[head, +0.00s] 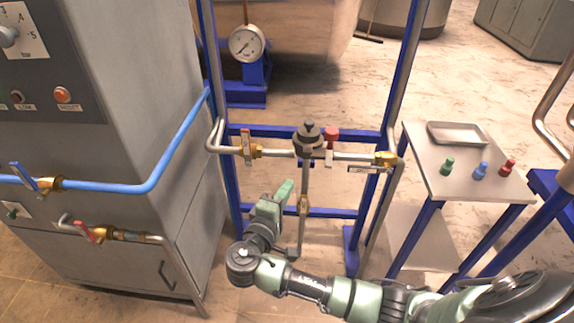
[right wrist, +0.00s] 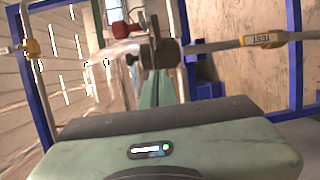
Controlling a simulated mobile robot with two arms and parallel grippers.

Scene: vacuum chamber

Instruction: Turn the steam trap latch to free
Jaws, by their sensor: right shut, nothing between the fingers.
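The steam trap (head: 308,140) appears to be the dark grey capped body in the middle of the horizontal pipe on the blue frame. It also shows as a dark body at the top of the right wrist view (right wrist: 162,52). A red knob (head: 331,134) sits just to its right; it shows in the right wrist view too (right wrist: 125,28). I cannot clearly make out the latch. My right gripper (head: 286,188) is shut and empty, its green fingers pointing up toward the trap from below left. In the right wrist view the fingertips (right wrist: 161,82) overlap the trap's lower edge; contact cannot be told. My left gripper is not in view.
A brass valve (head: 248,150) is left of the trap, another brass fitting (head: 385,159) right. A vertical pipe with a brass fitting (head: 304,205) hangs below, close beside my right gripper. A grey cabinet (head: 150,110) stands left; a side table (head: 430,178) with a tray stands right.

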